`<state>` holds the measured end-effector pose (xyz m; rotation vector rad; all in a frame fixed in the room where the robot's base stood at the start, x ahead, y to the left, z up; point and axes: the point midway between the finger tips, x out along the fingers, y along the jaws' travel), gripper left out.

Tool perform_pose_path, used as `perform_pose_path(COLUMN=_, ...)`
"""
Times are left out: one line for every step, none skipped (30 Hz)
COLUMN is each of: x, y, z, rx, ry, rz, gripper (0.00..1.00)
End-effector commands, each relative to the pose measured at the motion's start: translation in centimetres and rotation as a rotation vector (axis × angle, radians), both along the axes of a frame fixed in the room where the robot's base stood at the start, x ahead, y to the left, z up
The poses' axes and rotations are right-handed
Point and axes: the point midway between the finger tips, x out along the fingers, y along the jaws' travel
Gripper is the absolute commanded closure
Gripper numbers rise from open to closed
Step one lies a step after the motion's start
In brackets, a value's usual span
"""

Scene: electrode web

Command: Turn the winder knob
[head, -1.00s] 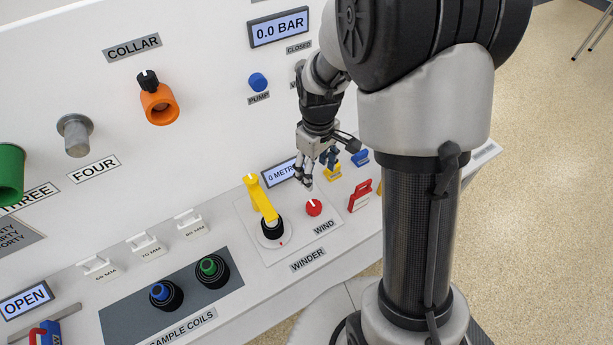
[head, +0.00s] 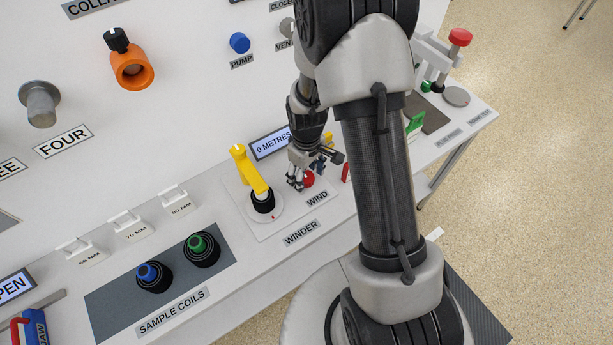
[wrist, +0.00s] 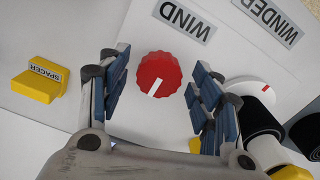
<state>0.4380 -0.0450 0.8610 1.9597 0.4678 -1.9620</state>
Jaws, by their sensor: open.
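The winder knob is a red scalloped knob (wrist: 158,76) with a white pointer line, beside the WIND label (wrist: 187,19) in the wrist view. In the head view the red knob (head: 308,179) is partly hidden by my gripper (head: 298,183). In the wrist view my gripper (wrist: 158,92) is open and empty. Its blue-padded fingers stand left and right of the knob, with a gap on both sides. The knob's pointer line slants toward the lower left in the wrist view. The winder's black spool and yellow arm (head: 248,170) stand left of the knob in the head view.
A yellow SPACER block (wrist: 40,84) lies left of the fingers in the wrist view. The display (head: 271,143) reads 0 METRES. Black coils with a blue top (head: 147,272) and a green top (head: 197,243) sit in the grey sample tray (head: 110,309).

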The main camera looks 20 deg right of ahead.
Motion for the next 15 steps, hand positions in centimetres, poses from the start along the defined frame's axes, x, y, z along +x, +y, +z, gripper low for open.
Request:
perform_pose_path(x=0.04, y=0.00, z=-0.25, rx=0.000, ry=-0.001, rz=0.000, gripper=0.41)
perform_pose_path(x=0.05, y=-0.01, z=-0.30, rx=0.000, ry=-0.001, rz=0.000, gripper=0.41)
perform_pose_path(x=0.06, y=0.00, z=-0.34, rx=0.000, ry=-0.002, rz=0.000, gripper=0.41)
perform_pose_path(x=0.06, y=0.00, z=-0.35, rx=0.000, ry=-0.002, rz=0.000, gripper=0.41)
perform_pose_path(x=0.06, y=0.00, z=-0.35, rx=0.000, ry=-0.002, rz=0.000, gripper=0.41)
perform_pose_path(x=0.06, y=-0.01, z=-0.33, rx=0.000, ry=-0.002, rz=0.000, gripper=0.41)
perform_pose_path(x=0.06, y=0.00, z=-0.32, rx=0.000, ry=-0.002, rz=0.000, gripper=0.41)
perform_pose_path(x=0.06, y=0.00, z=-0.32, rx=0.000, ry=-0.002, rz=0.000, gripper=0.41)
perform_pose_path(x=0.06, y=0.00, z=-0.31, rx=0.000, ry=-0.001, rz=0.000, gripper=0.41)
perform_pose_path(x=0.06, y=0.00, z=-0.31, rx=0.000, ry=-0.001, rz=0.000, gripper=0.42)
perform_pose_path(x=0.06, y=0.00, z=-0.31, rx=0.000, ry=-0.001, rz=0.000, gripper=0.44)
perform_pose_path(x=0.06, y=0.00, z=-0.31, rx=0.000, ry=-0.001, rz=0.000, gripper=0.47)
perform_pose_path(x=0.05, y=-0.01, z=-0.31, rx=0.000, ry=-0.001, rz=0.000, gripper=0.49)
perform_pose_path(x=0.05, y=-0.01, z=-0.31, rx=0.000, ry=-0.001, rz=0.000, gripper=0.51)
perform_pose_path(x=0.05, y=-0.01, z=-0.31, rx=0.000, ry=-0.001, rz=0.000, gripper=0.53)
